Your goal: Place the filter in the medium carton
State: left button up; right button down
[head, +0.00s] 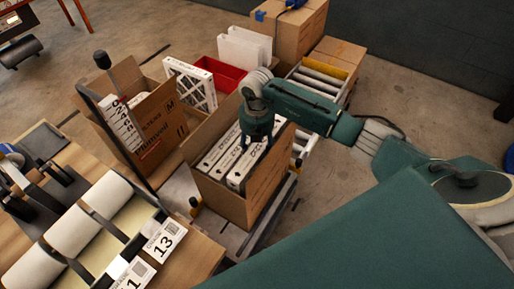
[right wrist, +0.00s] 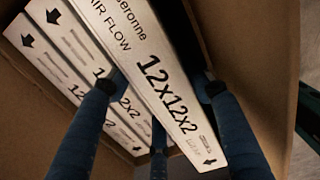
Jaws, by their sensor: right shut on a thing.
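My right gripper (head: 258,133) reaches down into the open front carton (head: 224,199). In the right wrist view the gripper (right wrist: 162,82) has its fingers on both sides of a white filter (right wrist: 150,64) printed 12x12x2 and is shut on it. The filter stands on edge inside the carton walls, beside other white filters (right wrist: 72,62) on its left. In the head view white filters (head: 222,151) show in the same carton, partly hidden by the gripper. Another open carton (head: 158,128), with what looks like an M on its side, stands to the left holding white filters. My left gripper is not in view.
A white-framed pleated filter (head: 192,84) leans behind the cartons, near a red bin (head: 222,76). A closed box (head: 290,32) stands at the back. A wooden bench (head: 190,248) with white rolls (head: 113,195) and number cards (head: 163,241) is at front left.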

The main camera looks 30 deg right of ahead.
jog(key=shift+f+b, duration=0.5)
jog(key=shift+f, duration=0.1)
jog(key=c, duration=1.1)
grip_release()
jog(key=shift+r+p, duration=0.6)
jog(key=shift+r, duration=0.15)
jog(key=shift+r+b, duration=0.3)
jog(key=shift+b, duration=0.05)
notch_tip(320, 180, up, 11)
jog(key=b, duration=0.3)
jog(key=shift+r, duration=0.1)
